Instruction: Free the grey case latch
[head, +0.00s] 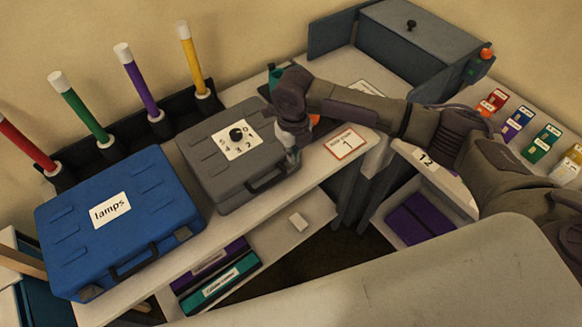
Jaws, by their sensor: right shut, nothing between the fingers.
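The grey case (217,160) lies shut on the counter in the head view, with its dark handle (268,178) on the front side. A white dial plate (239,140) with a black knob and digits is on its lid. My right gripper (293,155) is at the case's right front edge, pointing down, shut and empty. The latch itself is hard to make out; the gripper covers that corner. I cannot tell whether the fingers touch the case. My left gripper is not in view.
A blue case (120,222) labelled "lamps" lies to the left. Coloured sticks stand in a dark rack behind both cases. A card (345,142) marked 1 is right of my gripper. A grey box (414,42) with a red button stands at the back right.

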